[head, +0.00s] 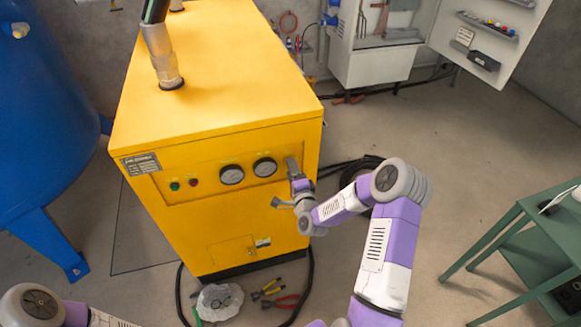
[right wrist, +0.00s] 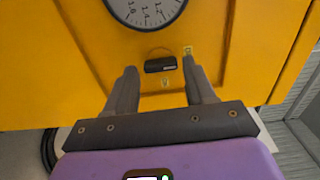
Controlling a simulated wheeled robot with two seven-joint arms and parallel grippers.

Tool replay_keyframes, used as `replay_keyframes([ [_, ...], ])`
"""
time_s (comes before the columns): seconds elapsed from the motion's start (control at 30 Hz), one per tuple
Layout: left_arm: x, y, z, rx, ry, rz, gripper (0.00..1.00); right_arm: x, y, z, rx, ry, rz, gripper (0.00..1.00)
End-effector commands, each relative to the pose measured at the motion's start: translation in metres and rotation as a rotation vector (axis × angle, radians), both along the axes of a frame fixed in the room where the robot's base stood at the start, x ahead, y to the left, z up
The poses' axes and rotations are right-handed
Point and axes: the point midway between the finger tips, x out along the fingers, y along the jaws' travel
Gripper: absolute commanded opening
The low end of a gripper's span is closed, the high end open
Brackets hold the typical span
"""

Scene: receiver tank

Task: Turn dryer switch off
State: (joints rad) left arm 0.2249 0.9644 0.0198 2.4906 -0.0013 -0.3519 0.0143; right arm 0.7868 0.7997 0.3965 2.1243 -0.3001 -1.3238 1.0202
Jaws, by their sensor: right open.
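The dryer is a large yellow box (head: 220,110) in the middle of the head view. Its front panel carries two round gauges, a green button (head: 174,186) and a red button (head: 193,182). My right gripper (head: 290,182) is at the right end of the panel and hides the switch in the head view. In the right wrist view the gripper (right wrist: 160,70) is open, its fingers on either side of the switch. Contact cannot be told.
A blue tank (head: 45,110) stands at the left. A metal pipe (head: 160,55) rises from the dryer's top. Pliers (head: 275,300) and a pale bag (head: 219,301) lie on the floor in front. A green table (head: 545,240) is at the right, with open floor before it.

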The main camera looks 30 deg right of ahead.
Motion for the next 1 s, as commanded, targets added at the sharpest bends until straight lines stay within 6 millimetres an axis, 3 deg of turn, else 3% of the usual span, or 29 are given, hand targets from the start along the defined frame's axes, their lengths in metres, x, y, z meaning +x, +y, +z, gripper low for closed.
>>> replay_keyframes([
  [0.2,0.000,0.000,0.006,0.000,0.000,0.000,0.43,-0.035,0.008,0.001,0.001,0.003,0.000,0.54],
  [0.4,0.000,0.000,0.008,0.000,0.000,0.000,0.43,-0.053,0.013,0.000,-0.001,0.001,0.001,0.54],
  [1.0,0.000,0.000,0.008,0.000,0.000,0.000,0.43,-0.054,0.017,-0.003,-0.006,0.016,0.010,0.54],
])
